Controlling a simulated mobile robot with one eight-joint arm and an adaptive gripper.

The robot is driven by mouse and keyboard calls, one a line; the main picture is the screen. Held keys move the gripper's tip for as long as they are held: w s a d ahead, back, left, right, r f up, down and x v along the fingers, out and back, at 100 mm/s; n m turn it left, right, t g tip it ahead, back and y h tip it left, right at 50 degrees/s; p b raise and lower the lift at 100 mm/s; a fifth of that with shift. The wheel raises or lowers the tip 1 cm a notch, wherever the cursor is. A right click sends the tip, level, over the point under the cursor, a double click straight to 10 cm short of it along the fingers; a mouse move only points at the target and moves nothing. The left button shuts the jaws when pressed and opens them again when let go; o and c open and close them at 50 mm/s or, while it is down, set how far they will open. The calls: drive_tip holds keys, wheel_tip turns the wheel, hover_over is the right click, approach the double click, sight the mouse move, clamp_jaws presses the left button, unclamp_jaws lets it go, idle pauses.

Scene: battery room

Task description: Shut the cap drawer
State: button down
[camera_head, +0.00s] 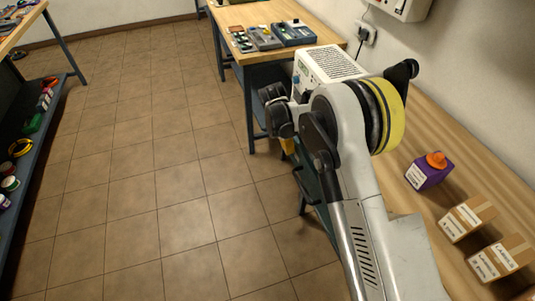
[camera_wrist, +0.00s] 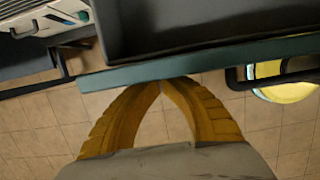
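The cap drawer (camera_wrist: 215,58) is open in the wrist view. Its teal front edge crosses the picture, with the dark tray inside (camera_wrist: 190,20) above it; no caps show in the visible part. My gripper (camera_wrist: 161,80) has orange ribbed fingers whose tips meet with nothing between them. The tips are at the drawer's front panel, roughly midway along the visible edge; I cannot tell whether they touch it. In the head view my gripper (camera_head: 288,146) shows only as a bit of yellow below my wrist, and my arm hides most of the drawer area.
A white vented unit (camera_head: 332,64) sits on the wooden bench beyond my arm. Several grey and blue devices (camera_head: 264,37) stand on the far bench. A purple box (camera_head: 428,174) and cardboard boxes (camera_head: 467,217) stand on the right. The tiled floor (camera_head: 180,170) to the left is clear.

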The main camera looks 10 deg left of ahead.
drive_tip(key=w+d, duration=0.2)
drive_tip(key=d, duration=0.1)
drive_tip(key=w+d, duration=0.2)
drive_tip(key=d, duration=0.2)
drive_tip(key=w+d, duration=0.2)
drive_tip(key=d, duration=0.1)
drive_tip(key=shift+w+d, duration=0.3)
drive_tip(key=shift+d, duration=0.05)
drive_tip(key=s+a, duration=0.1)
drive_tip(key=a, duration=0.1)
drive_tip(key=s+a, duration=0.1)
drive_tip(key=shift+s+a+r, duration=0.15)
drive_tip(key=shift+a, duration=0.25)
drive_tip(key=p+v, duration=0.3)
drive_tip(key=v, duration=0.6)
drive_tip(key=shift+r, duration=0.45)
